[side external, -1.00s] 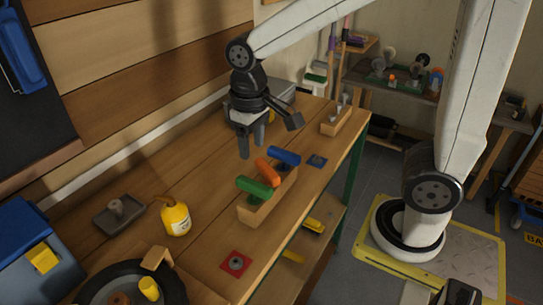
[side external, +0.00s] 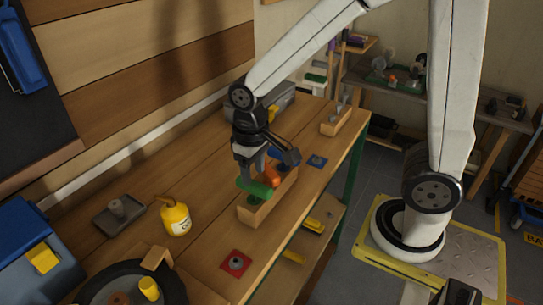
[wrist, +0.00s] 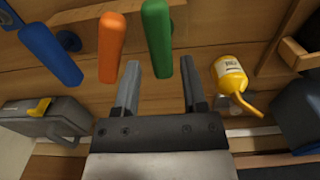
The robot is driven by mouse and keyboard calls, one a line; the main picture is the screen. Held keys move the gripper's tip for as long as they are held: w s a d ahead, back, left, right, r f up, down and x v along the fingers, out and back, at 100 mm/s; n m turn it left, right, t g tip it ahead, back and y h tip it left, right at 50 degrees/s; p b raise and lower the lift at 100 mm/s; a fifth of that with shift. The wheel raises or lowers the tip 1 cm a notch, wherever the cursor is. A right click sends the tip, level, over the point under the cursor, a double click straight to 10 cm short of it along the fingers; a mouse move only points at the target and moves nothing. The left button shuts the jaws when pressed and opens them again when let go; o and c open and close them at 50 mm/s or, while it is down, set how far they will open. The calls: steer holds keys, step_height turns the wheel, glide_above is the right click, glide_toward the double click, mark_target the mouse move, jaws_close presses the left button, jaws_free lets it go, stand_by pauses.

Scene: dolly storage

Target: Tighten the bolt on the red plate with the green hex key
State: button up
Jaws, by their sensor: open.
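The green hex key's handle (side external: 256,189) lies at the near end of a wooden block (side external: 262,211), beside an orange handle (side external: 273,176) and a blue one. My gripper (side external: 254,172) is open and empty, pointing down just above and behind the green handle. I cannot tell whether a finger touches it. The red plate (side external: 228,267) with its grey bolt (side external: 236,263) lies at the bench's front edge, nearer the camera than the block.
A yellow bottle (side external: 175,217) and a grey tray (side external: 119,214) stand left of the block. A black wheel (side external: 105,284) lies at the near left. Bare bench lies between bottle and red plate.

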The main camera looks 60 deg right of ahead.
mark_target(254, 183)
steer(key=shift+f, duration=2.95)
jaws_close()
